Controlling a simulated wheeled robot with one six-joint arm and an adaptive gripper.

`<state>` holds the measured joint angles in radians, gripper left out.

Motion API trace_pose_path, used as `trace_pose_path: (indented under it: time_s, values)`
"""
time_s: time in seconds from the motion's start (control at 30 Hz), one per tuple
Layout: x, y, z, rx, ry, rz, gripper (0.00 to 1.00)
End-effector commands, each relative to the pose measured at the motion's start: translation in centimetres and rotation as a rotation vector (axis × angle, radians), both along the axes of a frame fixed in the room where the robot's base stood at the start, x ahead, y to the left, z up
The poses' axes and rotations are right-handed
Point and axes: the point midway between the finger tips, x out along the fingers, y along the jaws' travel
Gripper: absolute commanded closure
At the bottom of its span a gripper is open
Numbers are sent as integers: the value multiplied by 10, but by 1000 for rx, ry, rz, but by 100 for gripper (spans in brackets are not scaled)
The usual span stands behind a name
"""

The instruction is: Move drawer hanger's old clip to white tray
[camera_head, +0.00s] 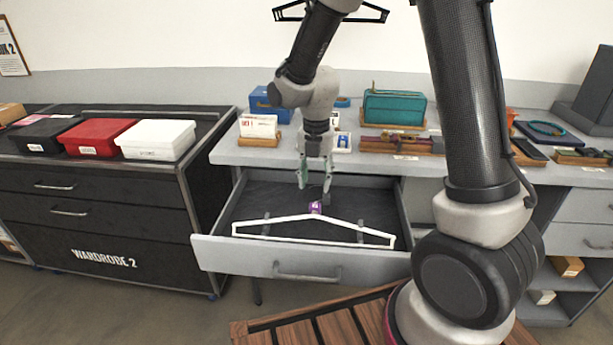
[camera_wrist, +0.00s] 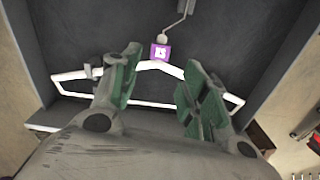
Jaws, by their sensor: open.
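A white hanger (camera_head: 335,221) lies in an open grey drawer (camera_head: 270,262), its long bar towards the drawer front. A purple clip (camera_head: 315,208) sits at the hanger's neck. In the wrist view the clip (camera_wrist: 161,53) reads "XS", and the hanger (camera_wrist: 155,66) shows beyond my fingers with its hook above. My gripper (camera_head: 315,190) is open and empty, pointing down inside the drawer area, just above and behind the clip. In the wrist view the green-padded fingers (camera_wrist: 160,90) stand apart, with the clip seen past the gap between them. A white lidded box or tray (camera_head: 157,140) stands on the left black cabinet.
A red box (camera_head: 96,137) and a black box (camera_head: 45,135) stand beside the white one. The counter (camera_head: 280,155) behind the drawer holds a card box (camera_head: 258,128), a teal case (camera_head: 394,108) and a wooden tray (camera_head: 400,144). A wooden slatted surface (camera_head: 320,320) lies in front.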

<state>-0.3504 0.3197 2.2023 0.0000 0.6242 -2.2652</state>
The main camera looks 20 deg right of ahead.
Motion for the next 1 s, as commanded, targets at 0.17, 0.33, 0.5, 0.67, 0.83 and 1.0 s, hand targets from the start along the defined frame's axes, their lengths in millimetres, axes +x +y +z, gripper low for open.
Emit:
trace_pose_path:
  time_s: [0.17, 0.33, 0.5, 0.67, 0.83, 1.0]
  values:
    - [1, 0, -1, 2, -5, 123, 55]
    - [1, 0, -8, 1, -3, 138, 55]
    - [0, 0, -25, 2, -2, 136, 55]
    - [0, 0, -43, 1, -1, 135, 55]
    - [0, 0, -61, 1, -3, 135, 55]
    - [0, 0, -77, 1, -3, 134, 55]
